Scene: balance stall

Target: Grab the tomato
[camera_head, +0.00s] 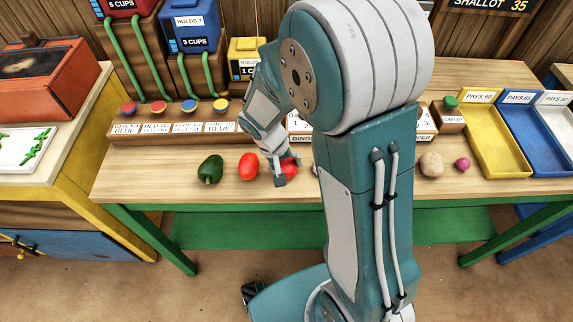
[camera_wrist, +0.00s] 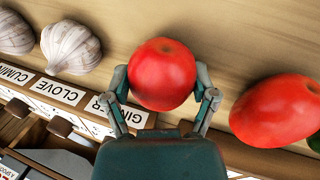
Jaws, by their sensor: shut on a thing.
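A round red tomato (camera_wrist: 162,74) sits between the two fingers of my gripper (camera_wrist: 166,90) in the wrist view. The fingers are shut on it, one on each side. In the head view my gripper (camera_head: 281,176) is low over the light wooden counter, and the tomato (camera_head: 291,165) shows partly behind it. I cannot tell whether the tomato still touches the counter. A second, longer red fruit (camera_head: 248,166) lies just left of my gripper; it also shows at the right of the wrist view (camera_wrist: 280,110).
A green pepper (camera_head: 210,169) lies further left. Garlic bulbs (camera_wrist: 70,47) lie beside the tomato in the wrist view. A tan round vegetable (camera_head: 431,164) and a pink one (camera_head: 462,164) lie right of my arm. Yellow (camera_head: 497,168) and blue (camera_head: 541,160) trays stand far right. My arm hides the counter's middle.

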